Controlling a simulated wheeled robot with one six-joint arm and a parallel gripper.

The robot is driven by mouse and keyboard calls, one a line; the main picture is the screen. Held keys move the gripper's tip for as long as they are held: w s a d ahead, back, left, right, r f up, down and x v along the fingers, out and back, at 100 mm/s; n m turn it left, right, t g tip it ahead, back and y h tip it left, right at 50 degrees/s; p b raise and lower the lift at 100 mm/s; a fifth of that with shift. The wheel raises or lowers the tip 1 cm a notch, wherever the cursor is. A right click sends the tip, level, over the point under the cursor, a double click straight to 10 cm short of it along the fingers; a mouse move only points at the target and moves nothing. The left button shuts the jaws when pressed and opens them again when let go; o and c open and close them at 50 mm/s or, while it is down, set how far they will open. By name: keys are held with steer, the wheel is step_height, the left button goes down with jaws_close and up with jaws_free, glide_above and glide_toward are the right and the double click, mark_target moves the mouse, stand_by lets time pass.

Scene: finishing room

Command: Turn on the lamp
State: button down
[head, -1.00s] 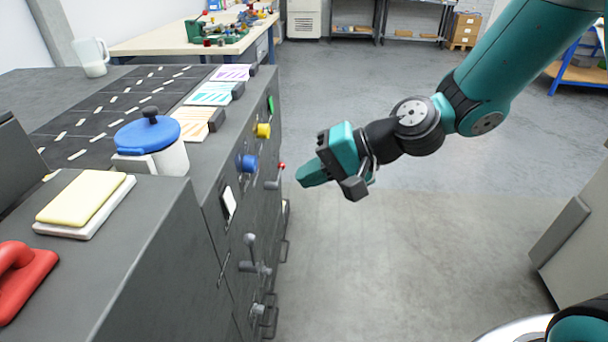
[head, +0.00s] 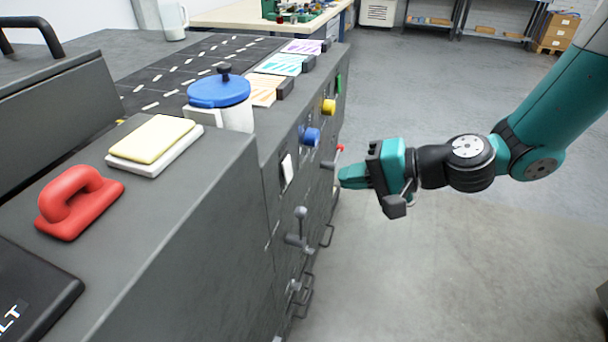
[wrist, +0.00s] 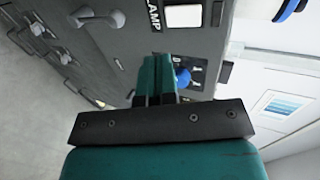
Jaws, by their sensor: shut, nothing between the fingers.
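The grey machine's side panel (head: 270,200) carries the controls. In the wrist view the word LAMP (wrist: 153,14) is printed beside a white rectangular plate (wrist: 183,16); the same white plate shows in the head view (head: 287,169). I cannot tell whether it is a switch or a light. A grey lever (head: 300,228) is below it and also shows in the wrist view (wrist: 97,18). My gripper (head: 345,177) is shut and empty, its tips pointing toward the panel near a red-tipped lever (head: 337,155). In the wrist view my closed fingers (wrist: 158,62) partly cover the panel near a blue knob (wrist: 182,77).
The blue knob (head: 310,136), a yellow knob (head: 328,106) and a green part stick out of the panel. A blue-lidded pot (head: 220,92), a yellow pad (head: 152,138) and a red handle block (head: 78,200) are on top. Open floor (head: 440,250) is to the right.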

mark_target(291, 178)
steer(key=x, duration=0.6)
steer(key=r+p+x, duration=0.1)
steer(key=x, duration=0.1)
steer(key=shift+w+a+f, duration=0.1)
steer(key=shift+w+a, duration=0.1)
steer(key=shift+a, duration=0.4)
